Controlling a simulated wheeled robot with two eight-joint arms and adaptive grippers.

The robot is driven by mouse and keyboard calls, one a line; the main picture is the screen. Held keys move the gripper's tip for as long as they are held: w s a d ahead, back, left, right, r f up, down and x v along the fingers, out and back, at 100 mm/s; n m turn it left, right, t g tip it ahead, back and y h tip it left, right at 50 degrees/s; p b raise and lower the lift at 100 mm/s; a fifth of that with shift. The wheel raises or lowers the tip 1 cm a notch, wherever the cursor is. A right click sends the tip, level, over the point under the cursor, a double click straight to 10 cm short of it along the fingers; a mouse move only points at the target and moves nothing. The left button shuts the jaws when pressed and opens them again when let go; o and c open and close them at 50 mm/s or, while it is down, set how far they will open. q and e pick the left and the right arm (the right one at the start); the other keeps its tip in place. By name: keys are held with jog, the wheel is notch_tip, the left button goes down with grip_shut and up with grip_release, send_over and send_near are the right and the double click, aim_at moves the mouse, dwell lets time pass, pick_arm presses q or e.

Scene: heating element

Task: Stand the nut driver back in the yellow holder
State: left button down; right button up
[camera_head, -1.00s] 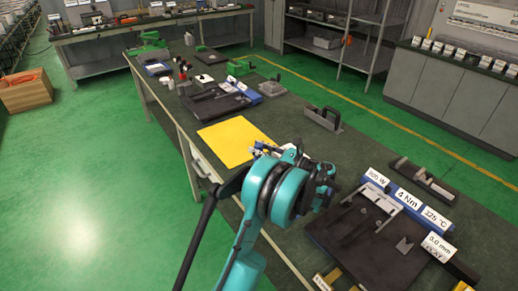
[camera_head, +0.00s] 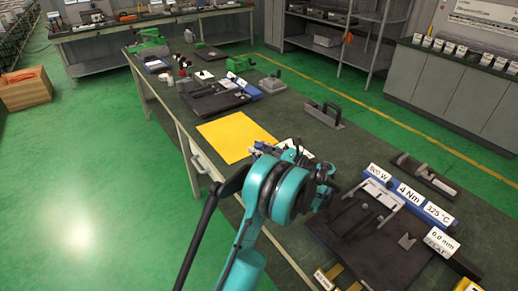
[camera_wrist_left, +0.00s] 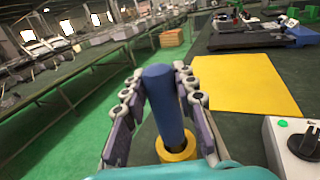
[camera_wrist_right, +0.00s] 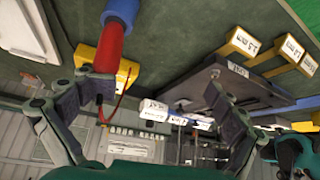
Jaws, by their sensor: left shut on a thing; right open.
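My left gripper (camera_wrist_left: 160,115) is shut on an upright-looking blue handle (camera_wrist_left: 160,95), which appears to be the nut driver's. A yellow ring with a dark opening, apparently the yellow holder (camera_wrist_left: 180,152), shows at the handle's lower end. I cannot tell whether the tool's shaft is inside it. My right gripper (camera_wrist_right: 160,100) is open and empty. A red tool with a blue collar (camera_wrist_right: 112,38) is near its left finger, beside a yellow block (camera_wrist_right: 122,72).
A yellow mat (camera_head: 235,135) lies on the bench beyond the left gripper. A black plate (camera_head: 370,240) with metal parts and blue labelled blocks (camera_head: 408,197) lies to the right. A white box with a green button (camera_wrist_left: 292,145) stands right of the left gripper.

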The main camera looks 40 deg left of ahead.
pick_arm(q)
jog(key=shift+f, duration=0.3)
jog(key=c, duration=1.1)
grip_release()
jog(key=shift+c, duration=0.2)
jog(key=d, duration=0.8)
jog(key=shift+w, duration=0.3)
jog(key=shift+r, duration=0.1)
